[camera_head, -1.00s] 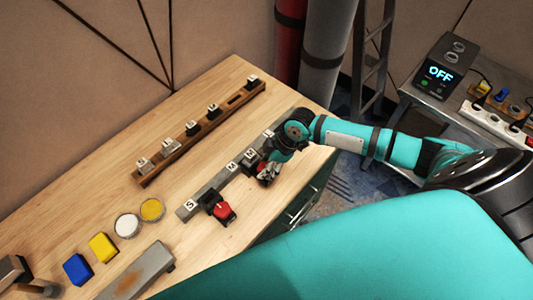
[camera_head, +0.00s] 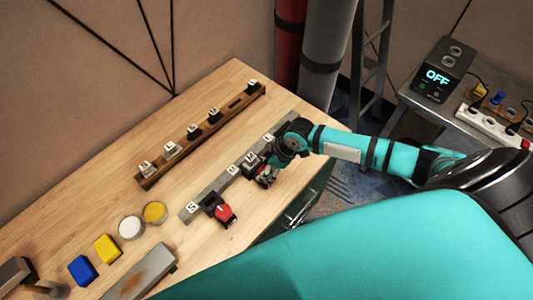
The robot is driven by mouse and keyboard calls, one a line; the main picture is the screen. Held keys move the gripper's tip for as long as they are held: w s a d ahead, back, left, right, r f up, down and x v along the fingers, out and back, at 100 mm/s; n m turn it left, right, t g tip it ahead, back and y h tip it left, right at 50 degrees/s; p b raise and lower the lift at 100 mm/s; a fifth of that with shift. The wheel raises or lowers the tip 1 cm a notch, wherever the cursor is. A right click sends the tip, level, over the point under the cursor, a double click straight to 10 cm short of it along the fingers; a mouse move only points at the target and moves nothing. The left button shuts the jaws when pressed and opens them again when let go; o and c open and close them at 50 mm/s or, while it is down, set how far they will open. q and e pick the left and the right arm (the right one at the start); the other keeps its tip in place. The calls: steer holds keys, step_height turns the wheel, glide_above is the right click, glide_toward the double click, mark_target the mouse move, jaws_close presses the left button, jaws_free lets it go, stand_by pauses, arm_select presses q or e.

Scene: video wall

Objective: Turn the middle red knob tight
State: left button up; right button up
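A red knob (camera_head: 224,212) on a small dark base sits at the front side of a grey metal bar (camera_head: 216,188) with lettered tiles, on the wooden table. It is the only red knob I can make out clearly. My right arm comes in from the right, and its gripper (camera_head: 265,179) points down at the bar's front side, further along to the upper right of that knob and apart from it. The wrist hides what is under and behind the gripper. The fingers are too small and dark to tell whether they hold anything. My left gripper is out of view.
A wooden rail (camera_head: 190,142) with several lettered blocks lies behind the bar. Two round tubs, a yellow block (camera_head: 107,249), a blue block (camera_head: 83,270) and a grey slab (camera_head: 145,272) are at lower left. A side table holds a box reading OFF (camera_head: 439,76).

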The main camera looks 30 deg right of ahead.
steer(key=shift+o, duration=1.1)
steer(key=v, duration=1.2)
